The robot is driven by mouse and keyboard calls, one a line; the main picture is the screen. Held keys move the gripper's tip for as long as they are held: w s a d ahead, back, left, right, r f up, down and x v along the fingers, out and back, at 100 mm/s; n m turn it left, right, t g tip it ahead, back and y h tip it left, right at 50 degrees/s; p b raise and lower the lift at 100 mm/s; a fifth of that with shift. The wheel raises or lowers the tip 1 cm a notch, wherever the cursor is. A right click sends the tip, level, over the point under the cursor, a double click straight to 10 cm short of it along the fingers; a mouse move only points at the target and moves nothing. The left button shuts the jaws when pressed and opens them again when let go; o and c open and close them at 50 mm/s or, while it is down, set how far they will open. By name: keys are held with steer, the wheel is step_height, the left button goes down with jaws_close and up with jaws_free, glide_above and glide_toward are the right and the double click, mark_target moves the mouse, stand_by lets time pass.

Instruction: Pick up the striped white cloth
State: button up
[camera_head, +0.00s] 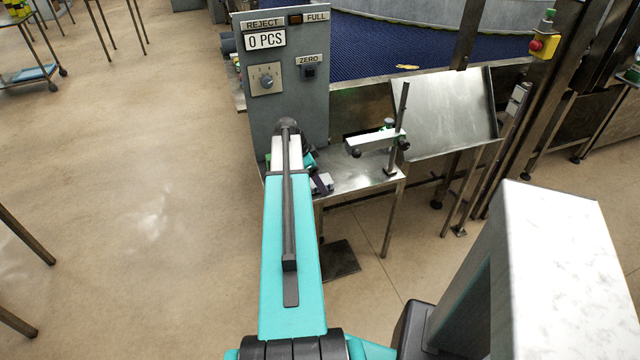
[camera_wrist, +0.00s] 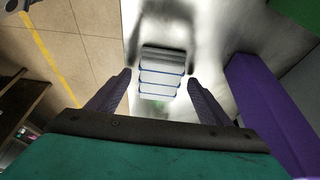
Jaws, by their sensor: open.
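The striped white cloth (camera_wrist: 162,73) is a small folded stack with thin blue stripes, on a shiny metal surface (camera_wrist: 225,45) in the wrist view. My gripper (camera_wrist: 158,80) is open, with one dark finger to the left of the cloth and one to the right. Both fingers look apart from the cloth; the height above it is hard to tell. In the head view my arm covers most of the spot at the metal table (camera_head: 360,178), and I cannot make out the cloth for sure there.
A grey control panel (camera_head: 283,110) stands right behind my arm's end. A metal post with a clamp (camera_head: 375,141) and a tilted steel chute (camera_head: 445,105) are to the right. In the wrist view a purple bar (camera_wrist: 268,110) lies right of the gripper. Floor is open at left.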

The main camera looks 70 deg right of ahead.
steer(key=c, duration=1.1)
steer(key=shift+r, duration=0.1)
steer(key=shift+c, duration=0.2)
steer(key=shift+r+p, duration=0.2)
steer(key=shift+p, duration=0.15)
step_height(320, 180, up, 10)
steer(key=b, duration=0.2)
